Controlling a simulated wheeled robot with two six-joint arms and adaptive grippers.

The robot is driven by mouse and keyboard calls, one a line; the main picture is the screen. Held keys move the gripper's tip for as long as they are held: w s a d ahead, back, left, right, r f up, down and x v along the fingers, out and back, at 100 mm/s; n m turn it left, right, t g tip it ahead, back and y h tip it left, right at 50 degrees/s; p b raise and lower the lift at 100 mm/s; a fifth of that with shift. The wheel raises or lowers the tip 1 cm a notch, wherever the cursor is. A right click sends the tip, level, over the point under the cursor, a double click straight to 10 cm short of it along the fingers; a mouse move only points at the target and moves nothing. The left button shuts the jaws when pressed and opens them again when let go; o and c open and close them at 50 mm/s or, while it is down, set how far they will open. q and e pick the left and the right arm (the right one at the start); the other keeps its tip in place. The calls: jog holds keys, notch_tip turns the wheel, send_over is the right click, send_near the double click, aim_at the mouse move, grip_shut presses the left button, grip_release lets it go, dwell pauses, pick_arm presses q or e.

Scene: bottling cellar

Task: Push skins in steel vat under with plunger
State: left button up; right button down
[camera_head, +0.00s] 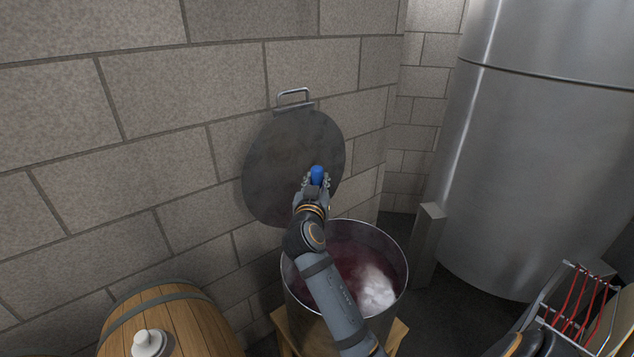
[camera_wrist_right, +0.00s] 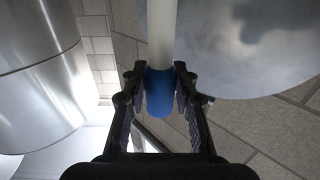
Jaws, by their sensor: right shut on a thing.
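The steel vat (camera_head: 291,296) stands open on a wooden stand and holds dark red liquid or skins (camera_head: 345,262). A white, cloudy patch (camera_head: 375,289) shows on the right of its contents; I cannot tell whether it is foam or a reflection. My right gripper (camera_head: 316,180) is above and beyond the vat, its arm crossing over the vat. It is shut on the blue grip (camera_wrist_right: 160,92) of the plunger, whose white shaft (camera_wrist_right: 162,30) runs out of the top of the right wrist view. The plunger's far end is hidden. My left gripper is not in view.
A round steel lid (camera_head: 275,165) with a handle is upright against the stone wall behind my right gripper. A wooden barrel (camera_head: 185,320) stands left of the vat. A large steel tank (camera_head: 540,150) fills the right. A rack with red cords (camera_head: 575,300) is at lower right.

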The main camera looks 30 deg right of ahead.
jog(key=shift+r, duration=0.15)
notch_tip(320, 180, up, 12)
jog(key=p, duration=0.8)
jog(key=shift+p, duration=0.35)
notch_tip(320, 180, up, 9)
jog(key=p, duration=0.6)
notch_tip(320, 180, down, 5)
jog(key=b, duration=0.4)
